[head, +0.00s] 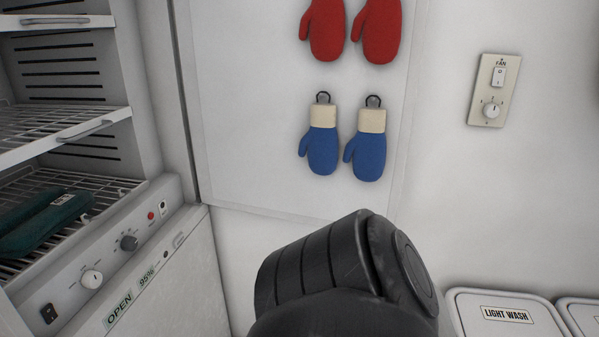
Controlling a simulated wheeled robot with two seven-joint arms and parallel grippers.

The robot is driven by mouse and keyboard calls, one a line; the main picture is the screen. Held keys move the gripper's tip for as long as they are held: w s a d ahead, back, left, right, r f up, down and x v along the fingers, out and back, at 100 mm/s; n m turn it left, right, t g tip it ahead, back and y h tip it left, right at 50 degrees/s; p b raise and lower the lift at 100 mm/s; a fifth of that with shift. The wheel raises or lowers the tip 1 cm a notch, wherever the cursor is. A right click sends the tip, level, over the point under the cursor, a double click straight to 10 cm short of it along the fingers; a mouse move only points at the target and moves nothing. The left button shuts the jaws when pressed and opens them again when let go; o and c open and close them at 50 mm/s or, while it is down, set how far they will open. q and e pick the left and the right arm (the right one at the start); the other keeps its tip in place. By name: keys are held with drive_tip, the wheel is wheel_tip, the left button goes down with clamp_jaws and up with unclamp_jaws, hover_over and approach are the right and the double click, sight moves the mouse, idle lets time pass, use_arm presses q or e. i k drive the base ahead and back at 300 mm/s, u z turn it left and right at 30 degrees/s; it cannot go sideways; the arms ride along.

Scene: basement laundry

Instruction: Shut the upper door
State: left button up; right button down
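The upper door (250,110) appears to be the large white panel standing open to the right of the cabinet (150,90). Two red mittens (325,28) and two blue mittens (322,150) hang on its face, the blue ones from small dark hooks. The cabinet's upper compartment is uncovered and shows wire racks (100,180). A dark green item (45,222) lies on the lowest visible rack. Neither of my grippers shows. A black link of my arm is at the bottom middle, in front of the panel's lower edge.
Below the racks is a control strip (140,233) with knobs and a red light. A lower front (180,285) carries an "OPEN" label. A fan switch (490,92) is on the wall at right. A "LIGHT WASH" lid (500,316) is at lower right, with another beside it.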

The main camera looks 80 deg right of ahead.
sight(251, 85)
drive_tip(key=k, duration=1)
drive_tip(key=z, duration=1.8)
drive_tip(key=i, duration=0.5)
